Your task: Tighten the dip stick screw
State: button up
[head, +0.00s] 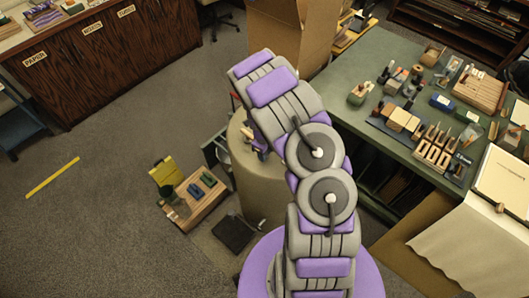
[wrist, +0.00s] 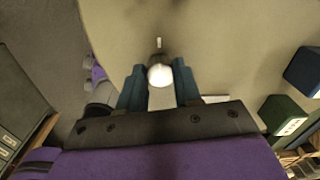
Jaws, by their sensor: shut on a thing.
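In the wrist view, my gripper (wrist: 159,82) has its two blue-grey fingers on either side of a small round knob with a white end and a dark collar (wrist: 160,73). The knob looks like the dip stick screw, held between the fingers. A short pale peg (wrist: 159,42) shows just beyond it against a beige surface. In the head view, my gripper (head: 256,143) is at the top of a beige round stand (head: 262,190). My arm hides much of the stand, and the screw cannot be made out there.
A green-topped workbench (head: 350,62) with blocks and tools stands on the right. A wooden tray (head: 205,208) with small blocks and a dark mat (head: 234,234) lie left of the stand. A wooden cabinet (head: 95,60) stands at the back left. Floor with a yellow strip (head: 52,177) is clear.

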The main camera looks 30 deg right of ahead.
jog(key=shift+w+r, duration=0.1)
jog(key=shift+w, duration=0.1)
jog(key=o, duration=0.9)
jog(key=shift+o, duration=0.7)
jog(key=shift+s, duration=0.1)
notch_tip(320, 180, up, 17)
jog(key=shift+a+p, duration=0.15)
jog(key=shift+p, duration=0.2)
